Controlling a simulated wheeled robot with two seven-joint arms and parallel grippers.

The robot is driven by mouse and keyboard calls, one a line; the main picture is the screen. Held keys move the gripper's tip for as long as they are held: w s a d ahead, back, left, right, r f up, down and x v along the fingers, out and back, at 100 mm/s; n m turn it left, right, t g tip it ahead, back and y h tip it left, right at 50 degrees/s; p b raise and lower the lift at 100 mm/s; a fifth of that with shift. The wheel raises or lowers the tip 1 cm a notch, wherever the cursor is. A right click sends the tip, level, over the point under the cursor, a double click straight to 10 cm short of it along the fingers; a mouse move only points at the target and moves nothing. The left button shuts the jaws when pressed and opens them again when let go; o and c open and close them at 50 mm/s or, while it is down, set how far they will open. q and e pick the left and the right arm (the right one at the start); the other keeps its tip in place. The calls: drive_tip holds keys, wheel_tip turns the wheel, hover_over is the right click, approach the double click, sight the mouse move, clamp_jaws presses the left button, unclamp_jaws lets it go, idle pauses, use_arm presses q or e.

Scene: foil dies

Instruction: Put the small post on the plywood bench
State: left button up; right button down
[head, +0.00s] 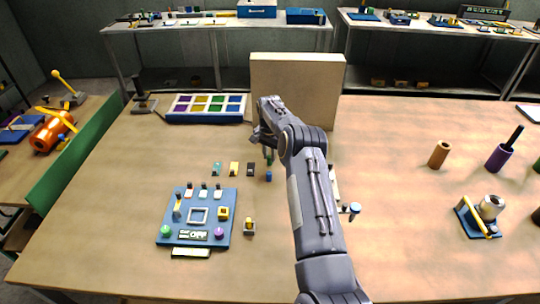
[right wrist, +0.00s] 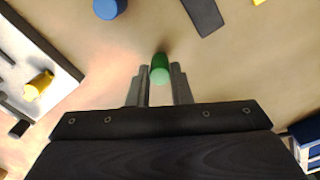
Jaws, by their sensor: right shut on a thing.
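My right gripper (head: 266,150) reaches over the plywood bench (head: 400,235) in the head view, in front of the upright beige board. It is shut on a small green post (right wrist: 160,68), which shows upright between the two fingertips in the right wrist view. The green post also shows under the gripper in the head view (head: 269,159). I cannot tell whether its foot touches the bench. My left gripper is not in view.
A beige upright board (head: 297,85) stands behind my gripper. A blue panel with knobs (head: 197,218) and small coloured blocks (head: 234,169) lie left. A tray with coloured compartments (head: 206,108) is at the back. Brown (head: 438,154) and purple (head: 498,158) cylinders stand right.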

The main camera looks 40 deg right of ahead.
drive_tip(key=shift+f, duration=0.15)
drive_tip(key=c, duration=1.8)
unclamp_jaws()
drive_tip(key=shift+f, duration=0.15)
drive_tip(key=o, duration=0.5)
